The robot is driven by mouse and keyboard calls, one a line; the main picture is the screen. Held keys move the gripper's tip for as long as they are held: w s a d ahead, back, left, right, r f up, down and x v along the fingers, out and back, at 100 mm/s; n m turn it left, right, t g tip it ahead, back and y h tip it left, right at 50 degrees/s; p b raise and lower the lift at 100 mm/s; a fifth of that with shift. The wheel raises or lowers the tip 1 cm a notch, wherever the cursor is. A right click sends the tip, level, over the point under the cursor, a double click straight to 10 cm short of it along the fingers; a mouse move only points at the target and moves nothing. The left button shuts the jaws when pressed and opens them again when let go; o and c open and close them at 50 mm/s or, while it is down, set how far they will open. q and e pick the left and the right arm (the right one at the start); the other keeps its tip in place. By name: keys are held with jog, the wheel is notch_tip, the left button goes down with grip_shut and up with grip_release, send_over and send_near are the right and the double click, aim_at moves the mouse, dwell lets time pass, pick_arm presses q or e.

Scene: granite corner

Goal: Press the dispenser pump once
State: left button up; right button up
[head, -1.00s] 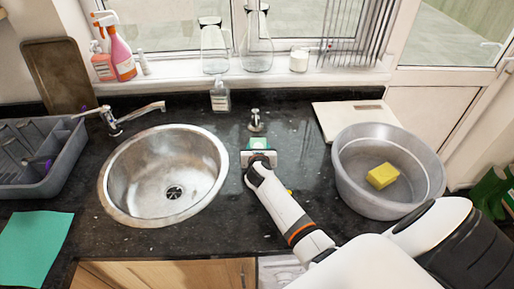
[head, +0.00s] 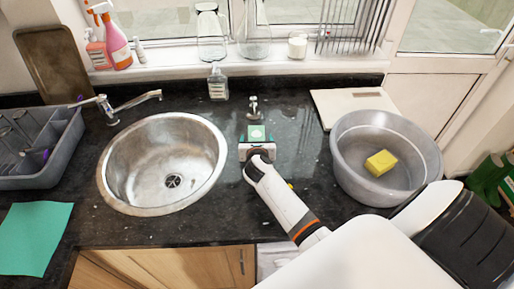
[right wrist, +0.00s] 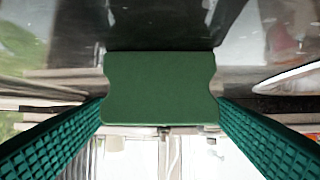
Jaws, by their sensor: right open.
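A small clear bottle with a label and a pump top (head: 217,84) stands upright at the back of the counter, behind the sink. A small chrome fitting with a spout (head: 253,106) stands on the counter right of the sink; I cannot tell which of these is the dispenser. My right gripper (head: 257,138) is open, low over the counter just in front of the chrome fitting. A green, notched block (right wrist: 160,88) shows between its teal fingers; I cannot tell whether they touch it. My left gripper is not in view.
The round steel sink (head: 112,190) lies left of my right gripper. A grey basin (head: 430,165) with a yellow sponge (head: 380,163) and a white board (head: 340,103) are to the right. A dish rack (head: 30,178) and teal cloth (head: 32,240) are far left.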

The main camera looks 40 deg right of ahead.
jog(key=v, duration=0.8)
jog(key=shift+s+a+r, duration=0.1)
jog(key=shift+s+a, duration=0.1)
jog(key=shift+s, duration=0.05)
